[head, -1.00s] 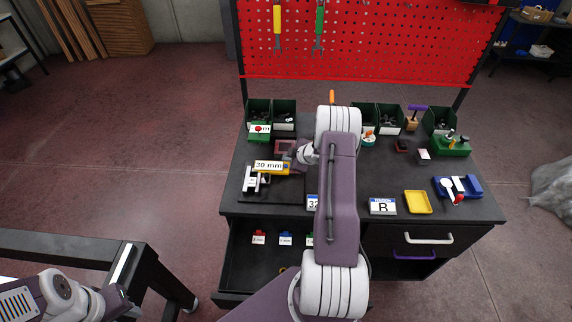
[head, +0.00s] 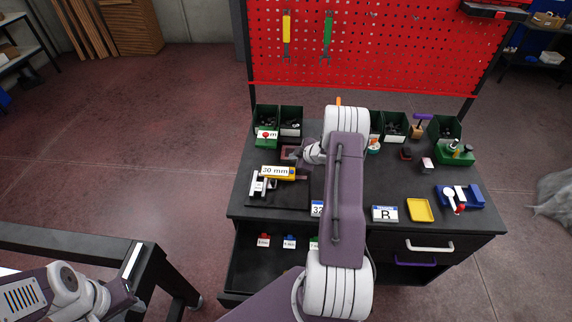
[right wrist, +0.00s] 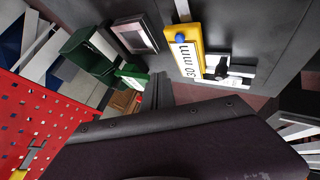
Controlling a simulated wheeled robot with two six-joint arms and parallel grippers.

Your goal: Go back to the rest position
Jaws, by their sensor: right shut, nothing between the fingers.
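My right gripper (head: 291,153) is shut and empty. In the head view it is just above and behind the yellow "30 mm" block (head: 278,172), partly hidden by my own wrist. My right arm stretches out over the middle of the workbench. In the right wrist view the shut fingers (right wrist: 157,92) show dark, apart from the yellow block (right wrist: 187,54). My left arm shows only at the lower left of the head view; its gripper is outside the picture.
The workbench (head: 290,222) holds green bins (head: 265,117) at the back, a yellow tray (head: 420,210) and a blue holder (head: 470,196) at right. A drawer (head: 258,262) with tagged pieces stands open in front. A red pegboard (head: 400,50) rises behind.

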